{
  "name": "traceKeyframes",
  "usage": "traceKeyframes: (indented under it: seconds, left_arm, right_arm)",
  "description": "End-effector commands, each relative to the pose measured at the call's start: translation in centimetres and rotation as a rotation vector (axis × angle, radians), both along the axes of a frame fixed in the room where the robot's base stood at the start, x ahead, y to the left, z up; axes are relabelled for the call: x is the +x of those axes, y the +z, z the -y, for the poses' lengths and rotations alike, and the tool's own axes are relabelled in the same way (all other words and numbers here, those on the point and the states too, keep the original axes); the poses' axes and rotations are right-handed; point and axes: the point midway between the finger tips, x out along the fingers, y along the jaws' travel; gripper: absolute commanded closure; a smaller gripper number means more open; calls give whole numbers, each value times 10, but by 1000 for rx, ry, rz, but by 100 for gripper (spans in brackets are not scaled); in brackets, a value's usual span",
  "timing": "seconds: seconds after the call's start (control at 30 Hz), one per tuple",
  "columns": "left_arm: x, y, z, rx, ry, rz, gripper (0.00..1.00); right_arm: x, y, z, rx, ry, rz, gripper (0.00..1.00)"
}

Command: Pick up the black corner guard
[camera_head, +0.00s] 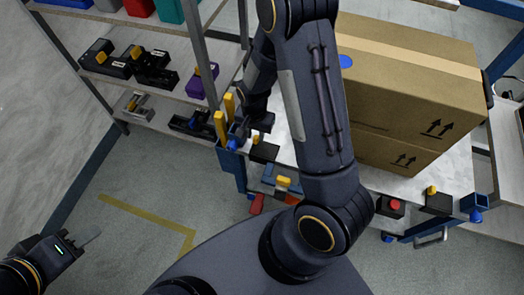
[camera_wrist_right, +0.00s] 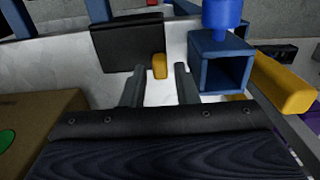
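The black corner guard appears to be the dark block with a yellow tab (camera_head: 264,152) at the near left edge of the white tabletop in the head view. In the right wrist view a dark flat-faced piece (camera_wrist_right: 127,42) stands ahead, with a yellow tab (camera_wrist_right: 160,66) beside its lower right. My right gripper (camera_wrist_right: 160,70) is open; its two fingers are apart and point towards the yellow tab, with nothing held between them. In the head view it is just above that corner, partly hidden by my arm. My left gripper (camera_head: 88,240) is low at the left, away from the table.
A blue square tube (camera_wrist_right: 222,65) with a blue cylinder and a yellow bar (camera_wrist_right: 283,82) stand close right of my right fingers. A large cardboard box (camera_head: 410,80) fills the tabletop. A shelf rack (camera_head: 150,90) stands left. Floor before it is clear.

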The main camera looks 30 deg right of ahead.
Motion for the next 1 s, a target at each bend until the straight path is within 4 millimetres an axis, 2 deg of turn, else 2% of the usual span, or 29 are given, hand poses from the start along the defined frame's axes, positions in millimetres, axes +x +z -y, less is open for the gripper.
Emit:
traceKeyframes:
  seconds: [0.03, 0.13, 0.4, 0.6, 1.0]
  left_arm:
    - [0, -2, 0, 0, 0, 0, 64]
    - [0, -2, 0, 0, 0, 0, 64]
    - [0, -2, 0, 0, 0, 0, 64]
    - [0, -2, 0, 0, 0, 0, 64]
    - [0, -2, 0, 0, 0, 0, 64]
  right_arm:
    - [0, -9, 0, -1, 0, -2, 73]
    - [0, -18, 0, 1, 1, -1, 73]
    - [0, -20, 0, 1, 1, 1, 73]
    - [0, -20, 0, 1, 1, 1, 99]
    - [-1, -16, -2, 1, 1, 2, 100]
